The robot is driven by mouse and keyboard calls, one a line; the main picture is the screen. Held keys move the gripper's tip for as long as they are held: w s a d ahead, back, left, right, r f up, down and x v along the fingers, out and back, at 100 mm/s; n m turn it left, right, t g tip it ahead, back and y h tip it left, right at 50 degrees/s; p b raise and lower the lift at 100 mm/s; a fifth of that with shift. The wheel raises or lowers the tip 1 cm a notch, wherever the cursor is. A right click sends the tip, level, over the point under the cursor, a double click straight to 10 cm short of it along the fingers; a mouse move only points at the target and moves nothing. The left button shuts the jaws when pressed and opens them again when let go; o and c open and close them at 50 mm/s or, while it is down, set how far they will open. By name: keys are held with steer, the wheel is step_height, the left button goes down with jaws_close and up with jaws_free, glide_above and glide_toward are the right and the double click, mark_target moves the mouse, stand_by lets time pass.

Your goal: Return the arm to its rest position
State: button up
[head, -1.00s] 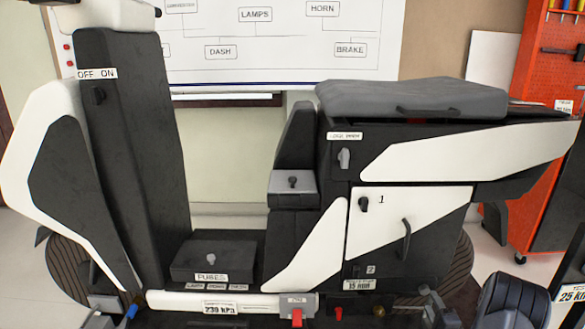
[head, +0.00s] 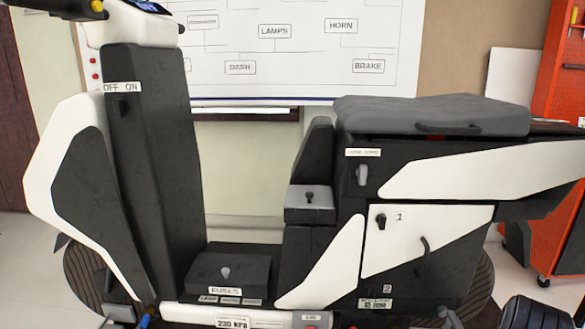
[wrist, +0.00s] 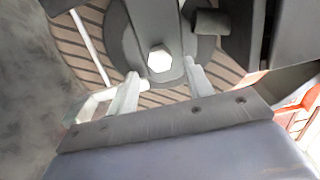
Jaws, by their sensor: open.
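My gripper (wrist: 162,82) shows in the wrist view, its two pale fingers apart with nothing held between them. Behind them are a wheel's striped tyre (wrist: 75,45) and a pale hex nut (wrist: 160,60); I cannot tell how far off they are. My gripper does not show in the head view. The scooter chassis rig (head: 150,170) fills that view, with its seat (head: 430,114) on top at the right and the door marked 1 (head: 450,235) looking shut.
The fuse box (head: 228,272) sits on the low floor of the rig. A whiteboard (head: 300,75) hangs behind it. An orange tool cabinet (head: 560,100) stands at the right. Bare floor (head: 25,270) shows at the lower left.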

steer(key=s+p, duration=0.2)
steer(key=s, duration=0.6)
steer(key=w+b, duration=0.3)
steer(key=w, duration=0.7)
steer(key=shift+w+f+b, duration=0.1)
steer(key=shift+w+b, duration=0.25)
steer(key=shift+d+n, duration=0.1)
steer(key=shift+n, duration=0.2)
steer(key=n, duration=0.5)
steer(key=shift+r+n+b, duration=0.2)
steer(key=shift+n+b, duration=0.15)
steer(key=shift+n, duration=0.05)
steer(key=n, duration=0.7)
steer(key=shift+r, duration=0.1)
steer(key=n, duration=0.4)
steer(key=shift+s+n, duration=0.3)
steer(key=shift+s, duration=0.45)
steer(key=shift+s+a+p, duration=0.2)
steer(key=shift+s+p, duration=0.05)
steer(key=shift+p, duration=0.05)
